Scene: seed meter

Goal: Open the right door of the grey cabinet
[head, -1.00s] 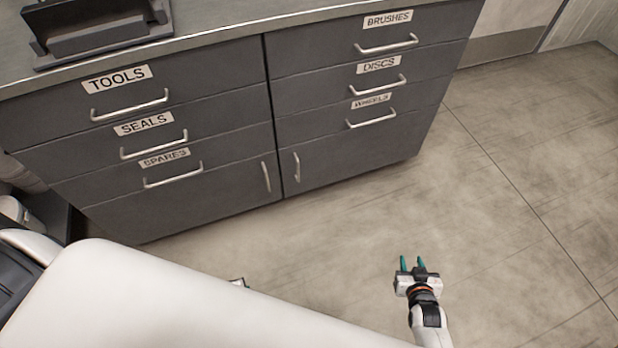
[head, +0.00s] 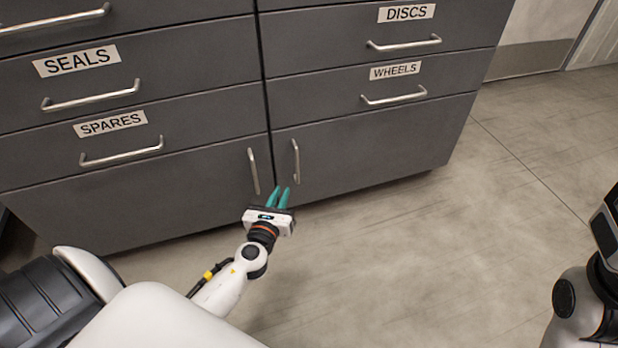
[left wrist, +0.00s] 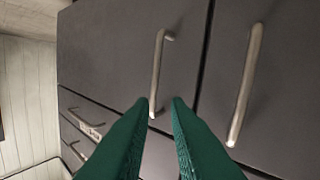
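The grey cabinet's right door (head: 375,150) is closed, below the WHEELS drawer. Its upright bar handle (head: 296,160) is near the centre seam. The left door (head: 150,205) is also closed, with its own upright handle (head: 253,171) across the seam. My left gripper (head: 279,188) is open and empty, just below the two handles in the head view. In the left wrist view, which looks upside down, the right door's handle (left wrist: 157,72) shows just beyond the gap between the green fingertips (left wrist: 160,102). The left door's handle (left wrist: 244,85) is to the right. My right gripper is out of view.
Drawers labelled SEALS (head: 75,70), SPARES (head: 110,135), DISCS (head: 400,30) and WHEELS (head: 400,85) sit above the doors, all shut, with protruding bar handles. Open floor (head: 430,260) lies in front and to the right.

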